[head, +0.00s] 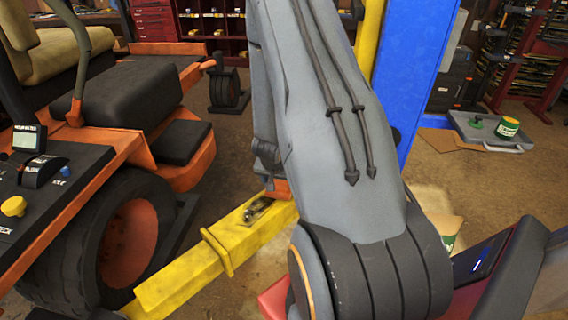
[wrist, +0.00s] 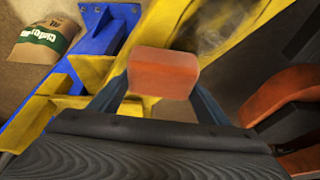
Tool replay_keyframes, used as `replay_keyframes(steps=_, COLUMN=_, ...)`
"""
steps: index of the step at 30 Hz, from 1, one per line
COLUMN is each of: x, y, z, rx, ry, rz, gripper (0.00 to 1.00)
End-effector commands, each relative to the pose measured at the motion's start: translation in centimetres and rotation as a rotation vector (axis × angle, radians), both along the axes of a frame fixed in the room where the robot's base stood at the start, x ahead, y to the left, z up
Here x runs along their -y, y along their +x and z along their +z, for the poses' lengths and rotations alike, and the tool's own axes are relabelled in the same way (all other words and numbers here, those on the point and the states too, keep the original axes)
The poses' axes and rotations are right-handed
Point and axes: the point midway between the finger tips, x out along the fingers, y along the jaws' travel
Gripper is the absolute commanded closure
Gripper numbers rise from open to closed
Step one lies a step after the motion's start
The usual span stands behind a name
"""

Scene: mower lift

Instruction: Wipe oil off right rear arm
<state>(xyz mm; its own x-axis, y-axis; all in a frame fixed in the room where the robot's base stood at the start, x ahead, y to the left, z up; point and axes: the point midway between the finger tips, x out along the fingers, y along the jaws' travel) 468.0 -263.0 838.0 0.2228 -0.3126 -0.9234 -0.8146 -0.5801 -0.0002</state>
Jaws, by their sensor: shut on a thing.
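My gripper (wrist: 160,88) is shut on an orange-red block (wrist: 163,70), perhaps a sponge or folded pad. In the head view the block (head: 279,190) shows at the end of the yellow lift arm (head: 185,275), partly hidden by my own arm. A dark oily patch (head: 258,209) lies on top of the yellow arm, just left of the block. In the wrist view the yellow arm (wrist: 248,22) runs at the upper right, with a dark smear (wrist: 208,28) on it beyond the block. I cannot tell whether the block touches the arm.
An orange mower with a black wheel (head: 125,240) stands close on the left. A blue lift post (head: 428,65) rises behind my arm. A paper bag (wrist: 45,40) lies on the floor.

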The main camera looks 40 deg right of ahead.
Motion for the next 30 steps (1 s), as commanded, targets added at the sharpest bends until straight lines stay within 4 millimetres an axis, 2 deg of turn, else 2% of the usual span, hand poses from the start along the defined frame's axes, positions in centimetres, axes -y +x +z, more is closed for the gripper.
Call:
replay_keyframes(steps=4, x=1.1, y=0.1, z=0.1, rx=-0.002, ry=0.001, rz=0.005, gripper=0.55)
replay_keyframes(steps=7, x=1.0, y=0.1, z=0.3, rx=-0.003, ry=0.002, rz=0.009, gripper=0.55)
replay_keyframes(steps=9, x=1.0, y=0.2, z=2.3, rx=0.003, ry=0.000, rz=0.007, gripper=0.55)
replay_keyframes(steps=30, x=0.6, y=0.4, z=7.7, rx=0.000, ry=0.000, rz=0.015, gripper=0.55)
